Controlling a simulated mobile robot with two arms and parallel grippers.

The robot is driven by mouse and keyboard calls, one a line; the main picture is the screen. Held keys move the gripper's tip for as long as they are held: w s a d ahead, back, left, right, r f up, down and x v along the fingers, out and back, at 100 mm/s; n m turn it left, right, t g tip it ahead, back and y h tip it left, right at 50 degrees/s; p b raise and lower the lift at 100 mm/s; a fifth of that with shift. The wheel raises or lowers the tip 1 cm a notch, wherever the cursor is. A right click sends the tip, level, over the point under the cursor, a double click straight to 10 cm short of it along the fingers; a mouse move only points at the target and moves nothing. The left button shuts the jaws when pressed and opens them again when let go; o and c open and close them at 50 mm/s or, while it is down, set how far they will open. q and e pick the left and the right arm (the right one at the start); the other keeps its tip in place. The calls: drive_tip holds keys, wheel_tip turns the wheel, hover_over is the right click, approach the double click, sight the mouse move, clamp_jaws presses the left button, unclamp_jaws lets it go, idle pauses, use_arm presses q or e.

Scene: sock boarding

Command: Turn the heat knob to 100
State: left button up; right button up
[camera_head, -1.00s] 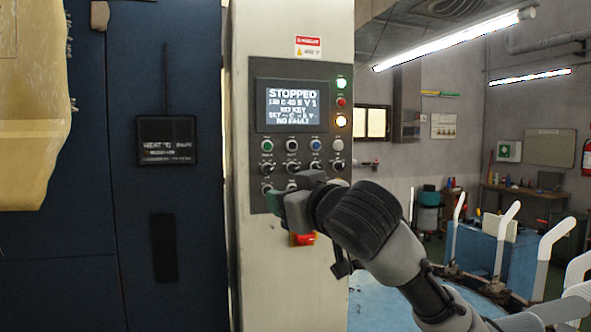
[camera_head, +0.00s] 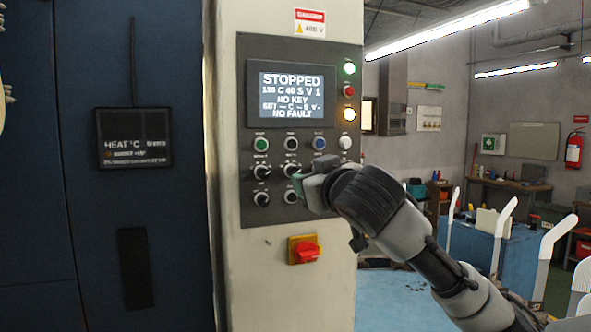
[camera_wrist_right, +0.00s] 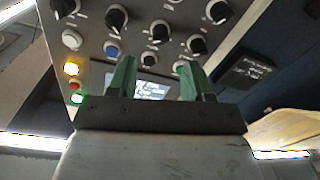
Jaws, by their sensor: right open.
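The control panel (camera_head: 240,215) has black knobs with white pointers in two rows below its buttons. The screen (camera_head: 291,95) reads STOPPED, NO KEY and NO FAULT. My right gripper (camera_head: 304,186) is in front of the knobs and hides some. In the right wrist view its green fingers (camera_wrist_right: 156,78) are apart and empty, with several knobs (camera_wrist_right: 160,31) beyond them.
A red switch on a yellow plate (camera_head: 304,250) sits below the panel. A dark cabinet with a HEAT °C display (camera_head: 134,137) stands left. White upright posts (camera_head: 503,240) and a blue bench (camera_head: 472,250) are at right.

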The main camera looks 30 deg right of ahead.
sight(297, 171)
drive_tip(key=w, duration=0.2)
drive_tip(key=w+p, duration=0.1)
drive_tip(key=shift+w+d+r, duration=0.15)
drive_tip(key=shift+d+r, duration=0.05)
drive_tip(key=shift+d, duration=0.1)
use_arm(q)
drive_tip(key=r, duration=0.1)
drive_tip(key=r+p, duration=0.1)
drive_tip(key=shift+w+r, duration=0.4)
use_arm(e)
drive_tip(key=w, duration=0.4)
drive_tip(key=shift+w+d+f, duration=0.1)
drive_tip(key=shift+d+f, duration=0.15)
drive_tip(key=shift+d, duration=0.15)
use_arm(q)
drive_tip(key=shift+s, duration=0.1)
use_arm(e)
drive_tip(key=shift+c, duration=0.5)
drive_tip(key=c, duration=0.8)
use_arm(q)
drive_tip(key=shift+s, duration=0.25)
drive_tip(key=shift+r, duration=0.1)
